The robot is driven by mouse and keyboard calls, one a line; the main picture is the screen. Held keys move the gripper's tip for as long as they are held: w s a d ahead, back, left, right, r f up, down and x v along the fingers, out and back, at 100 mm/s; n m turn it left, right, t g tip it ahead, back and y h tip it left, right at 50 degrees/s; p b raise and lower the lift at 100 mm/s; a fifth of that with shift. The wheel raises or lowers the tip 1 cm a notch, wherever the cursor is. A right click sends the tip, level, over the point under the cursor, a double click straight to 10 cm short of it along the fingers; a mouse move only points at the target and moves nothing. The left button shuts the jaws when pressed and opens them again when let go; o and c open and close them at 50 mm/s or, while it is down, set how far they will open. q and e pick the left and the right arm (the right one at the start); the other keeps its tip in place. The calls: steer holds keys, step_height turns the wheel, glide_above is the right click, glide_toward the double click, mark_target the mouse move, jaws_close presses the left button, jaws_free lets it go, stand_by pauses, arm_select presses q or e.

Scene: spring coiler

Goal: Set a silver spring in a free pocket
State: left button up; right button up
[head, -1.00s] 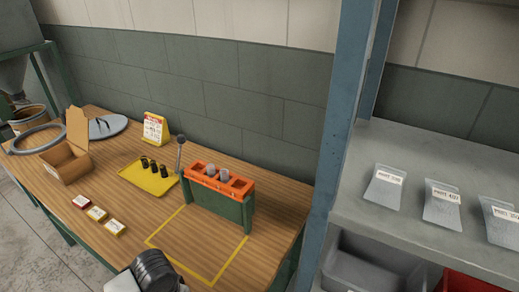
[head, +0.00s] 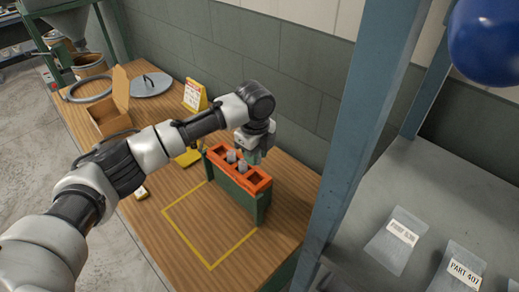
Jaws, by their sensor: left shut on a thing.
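The orange-topped rack (head: 262,186) on green legs stands on the wooden table. Two silver springs (head: 231,156) stand in its middle pockets. The near right pocket (head: 256,180) and the far left pocket (head: 219,150) look dark and empty. My left gripper (head: 252,155) points down just behind the rack's middle, close to the springs. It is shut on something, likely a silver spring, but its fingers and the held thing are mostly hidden. My right gripper is not in view.
My left arm hides most of the yellow tray (head: 188,158). A cardboard box (head: 108,115), a grey lid (head: 152,84) and a yellow sign (head: 195,96) stand farther back. A blue post (head: 365,120) and grey shelf are at right. The yellow-outlined area (head: 205,232) is clear.

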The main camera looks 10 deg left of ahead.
mark_target(255, 183)
arm_select(q)
steer(key=shift+s+a+f+b, duration=0.15)
steer(key=shift+a+f+b, duration=0.05)
steer(key=shift+f+b, duration=0.25)
step_height(255, 183, down, 3)
steer(key=shift+d+r+b, duration=0.15)
steer(key=shift+b, duration=1.1)
step_height(255, 183, down, 2)
steer(key=shift+f+b, duration=0.2)
steer(key=shift+b, duration=1.05)
steer(key=shift+f, duration=1)
